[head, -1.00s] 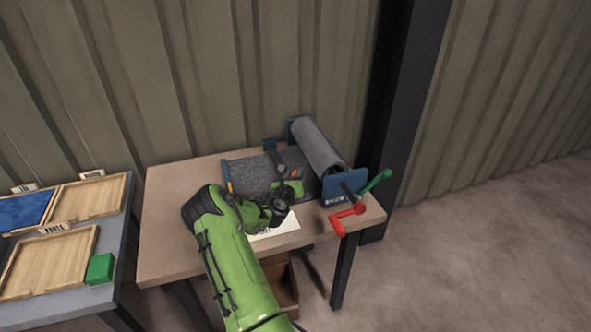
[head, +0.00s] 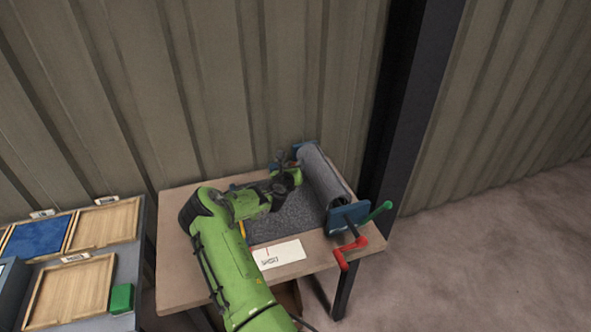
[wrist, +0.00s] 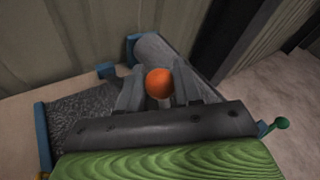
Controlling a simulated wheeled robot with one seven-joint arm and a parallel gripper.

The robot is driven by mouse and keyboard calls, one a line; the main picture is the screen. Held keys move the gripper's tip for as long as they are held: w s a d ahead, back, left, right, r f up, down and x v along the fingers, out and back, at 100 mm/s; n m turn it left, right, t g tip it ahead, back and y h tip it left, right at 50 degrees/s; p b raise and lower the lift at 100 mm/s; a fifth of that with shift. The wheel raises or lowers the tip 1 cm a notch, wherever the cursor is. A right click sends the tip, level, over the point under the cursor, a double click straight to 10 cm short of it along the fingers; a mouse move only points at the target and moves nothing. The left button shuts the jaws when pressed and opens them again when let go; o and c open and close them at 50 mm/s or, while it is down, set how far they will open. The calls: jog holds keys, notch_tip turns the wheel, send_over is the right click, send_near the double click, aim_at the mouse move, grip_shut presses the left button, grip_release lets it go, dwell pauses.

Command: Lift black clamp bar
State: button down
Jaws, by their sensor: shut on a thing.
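My gripper (wrist: 158,88) is shut on an orange knob (wrist: 160,82), with one grey finger on each side of it in the wrist view. The knob appears to belong to the black clamp bar, whose body I cannot clearly make out below the fingers and palm. In the head view my gripper (head: 284,158) is at the back of the grey mat (head: 290,222), near the far end of the grey roll (head: 322,178). My green wrist and forearm hide the mat's left part. I cannot tell the height of the bar above the mat.
A blue end bracket (head: 345,216) carries a red crank (head: 348,254) and a green handle (head: 376,211) at the table's right edge. A white card (head: 279,254) lies at the front. A side table at left holds trays (head: 107,222) and a green block (head: 121,297).

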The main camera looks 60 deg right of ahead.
jog(key=shift+w+d+r, duration=0.2)
jog(key=shift+r, duration=0.2)
jog(key=shift+w+d+r, duration=0.15)
jog(key=shift+r, duration=0.2)
jog(key=shift+r, duration=0.15)
jog(key=c, duration=1.1)
grip_release()
jog(key=shift+w, duration=0.1)
jog(key=shift+o, duration=1.4)
jog(key=shift+d+f, duration=0.1)
jog(key=shift+f, duration=0.1)
